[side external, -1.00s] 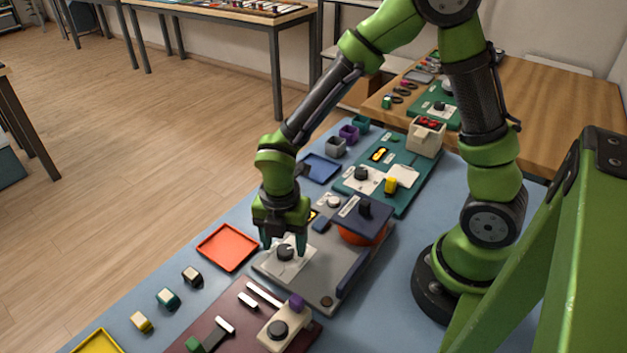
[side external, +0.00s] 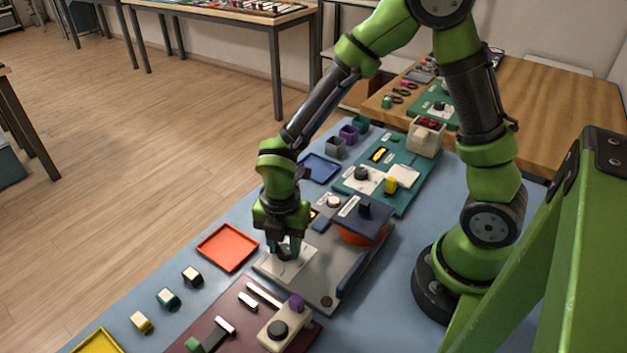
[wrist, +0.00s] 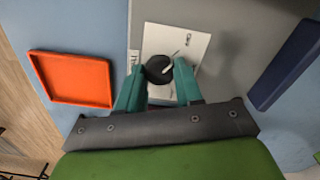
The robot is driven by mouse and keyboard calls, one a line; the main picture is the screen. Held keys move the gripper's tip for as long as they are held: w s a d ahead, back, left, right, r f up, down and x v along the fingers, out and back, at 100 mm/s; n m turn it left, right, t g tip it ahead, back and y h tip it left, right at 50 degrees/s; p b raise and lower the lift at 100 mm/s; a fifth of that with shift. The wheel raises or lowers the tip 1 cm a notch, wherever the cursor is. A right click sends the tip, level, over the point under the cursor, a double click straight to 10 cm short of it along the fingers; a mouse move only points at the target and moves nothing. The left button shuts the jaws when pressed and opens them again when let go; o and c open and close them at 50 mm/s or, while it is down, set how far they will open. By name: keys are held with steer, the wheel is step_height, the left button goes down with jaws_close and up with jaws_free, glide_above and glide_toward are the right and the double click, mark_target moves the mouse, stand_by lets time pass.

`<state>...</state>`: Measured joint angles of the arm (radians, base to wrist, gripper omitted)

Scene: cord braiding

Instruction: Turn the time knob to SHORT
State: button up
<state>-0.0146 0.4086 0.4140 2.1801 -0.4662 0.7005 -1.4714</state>
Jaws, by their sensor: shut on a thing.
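The time knob is a round black knob (wrist: 159,69) with a pale pointer line, on a white label plate (wrist: 192,45) with small print. In the wrist view the pointer aims up and to the right; the print is too small to read. My gripper (wrist: 158,82) has its two teal fingers shut on the knob, one on each side. In the side view my gripper (side external: 288,247) is down at the grey panel (side external: 318,283), and its fingers partly hide the knob.
An orange tray (side external: 227,248) lies left of the panel. A dark blue block on an orange base (side external: 362,220) stands at the panel's back right, and a dark blue bar (side external: 358,270) runs along its right edge. A maroon board (side external: 238,318) lies in front.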

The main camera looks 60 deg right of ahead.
steer(key=m, duration=0.5)
steer(key=shift+r+m, duration=0.1)
steer(key=shift+m, duration=2.7)
steer(key=o, duration=1)
steer(key=shift+o, duration=0.2)
